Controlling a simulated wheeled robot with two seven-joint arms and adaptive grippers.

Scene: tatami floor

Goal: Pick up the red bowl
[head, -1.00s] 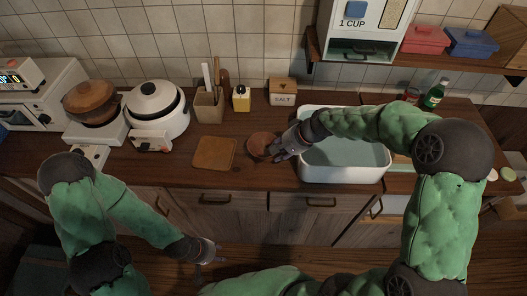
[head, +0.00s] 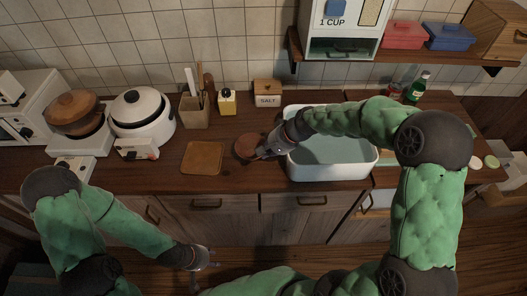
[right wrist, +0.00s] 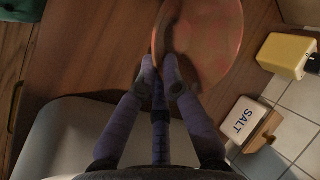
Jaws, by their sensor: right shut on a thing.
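The red bowl (head: 247,147) is reddish-brown and round, on the wooden counter between the cutting board and the white basin. My right gripper (head: 266,151) reaches it from the right, over the basin's left edge. In the right wrist view the bowl (right wrist: 210,40) fills the top middle, and the fingertips of my right gripper (right wrist: 160,68) are closed on its near rim. I cannot tell whether the bowl is off the counter. My left gripper (head: 203,270) is empty and looks open, low in front of the cabinets.
The white basin (head: 333,171) stands right of the bowl, under my right forearm. A cutting board (head: 203,157) lies to the left. A rice cooker (head: 141,115) is farther left.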

